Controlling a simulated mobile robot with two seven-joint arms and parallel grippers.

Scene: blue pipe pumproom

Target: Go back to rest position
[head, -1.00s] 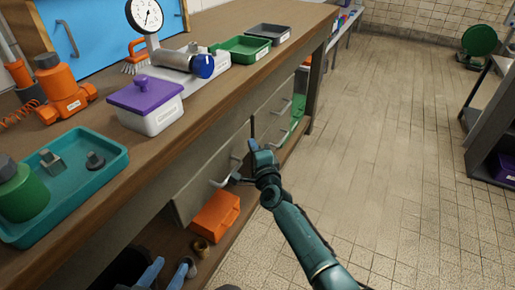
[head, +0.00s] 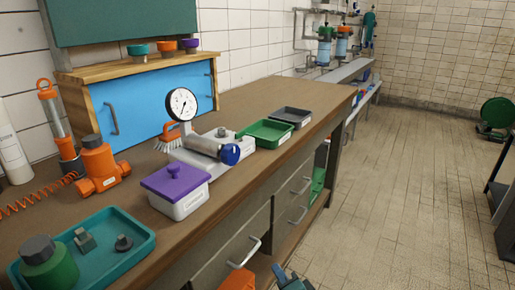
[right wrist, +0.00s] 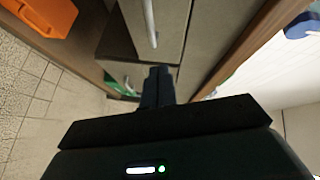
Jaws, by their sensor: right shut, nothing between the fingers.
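My right gripper (head: 292,280) shows at the bottom edge of the head view, in front of the workbench drawers and below the bench top. In the right wrist view its fingers (right wrist: 158,86) are together with nothing between them, close to the drawer fronts. A drawer handle (right wrist: 151,22) is just beyond the fingertips. My left gripper is not in the head view.
The wooden workbench (head: 262,98) carries a purple-lidded box (head: 176,181), a pressure gauge (head: 183,104), green and grey trays (head: 265,132) and a teal tray (head: 140,233). An orange case (right wrist: 42,14) is on the lower shelf.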

